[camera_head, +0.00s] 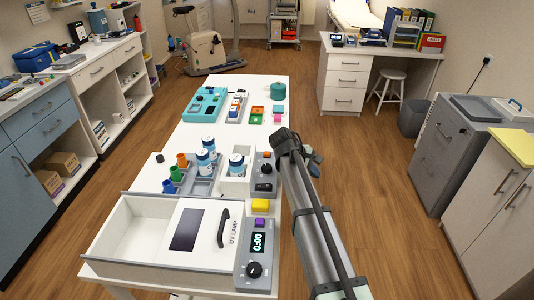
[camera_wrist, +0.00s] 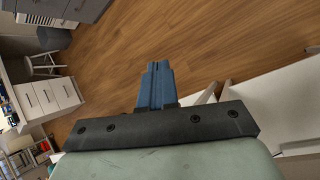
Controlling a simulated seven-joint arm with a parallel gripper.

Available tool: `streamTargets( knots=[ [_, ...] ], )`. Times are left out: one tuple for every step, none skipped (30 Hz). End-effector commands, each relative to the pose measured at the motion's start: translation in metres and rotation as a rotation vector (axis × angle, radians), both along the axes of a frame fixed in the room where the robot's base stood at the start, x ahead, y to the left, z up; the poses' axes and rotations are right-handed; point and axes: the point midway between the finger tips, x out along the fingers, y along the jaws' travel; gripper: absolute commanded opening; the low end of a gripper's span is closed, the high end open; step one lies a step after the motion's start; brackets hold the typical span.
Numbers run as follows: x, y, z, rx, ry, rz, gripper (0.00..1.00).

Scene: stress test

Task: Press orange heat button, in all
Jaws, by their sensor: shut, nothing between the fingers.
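My gripper (camera_head: 316,158) is to the right of this panel, past the table's right edge and apart from the button. Its fingers are partly hidden by my wrist in the head view. In the wrist view my gripper (camera_wrist: 157,66) shows its blue fingers shut together and empty, over the wooden floor. The button is not in the wrist view.
A white UV lamp box (camera_head: 150,245) with a black handle and timer fills the table's near end. A yellow block (camera_head: 260,205), blue-capped bottles (camera_head: 203,162) and coloured cups stand near the panel. A teal case (camera_head: 205,104) lies farther back. Floor right of the table is clear.

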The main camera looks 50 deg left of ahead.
Motion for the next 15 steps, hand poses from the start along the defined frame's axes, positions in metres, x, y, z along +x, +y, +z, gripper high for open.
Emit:
streamTargets(
  knots=[
    [-0.006,0.017,0.016,-0.001,-0.013,0.025,0.0],
    [-0.01,0.024,0.024,-0.002,-0.019,0.04,0.0],
    [-0.016,0.034,0.036,-0.005,-0.028,0.061,0.0],
    [-0.02,0.041,0.044,-0.007,-0.034,0.074,0.0],
    [-0.025,0.049,0.053,-0.008,-0.041,0.088,0.0],
    [-0.031,0.058,0.065,-0.011,-0.051,0.107,0.0],
    [-0.035,0.065,0.073,-0.014,-0.056,0.121,0.0],
    [-0.041,0.072,0.081,-0.014,-0.063,0.134,0.0],
    [-0.047,0.08,0.093,-0.017,-0.072,0.152,0.0],
    [-0.052,0.086,0.101,-0.02,-0.078,0.164,0.0],
    [-0.057,0.092,0.109,-0.021,-0.084,0.177,0.0],
    [-0.063,0.1,0.12,-0.022,-0.092,0.192,0.0],
    [-0.067,0.105,0.128,-0.023,-0.098,0.204,0.0],
    [-0.072,0.11,0.135,-0.025,-0.103,0.215,0.0],
    [-0.078,0.115,0.144,-0.027,-0.11,0.227,0.0]
  ],
)
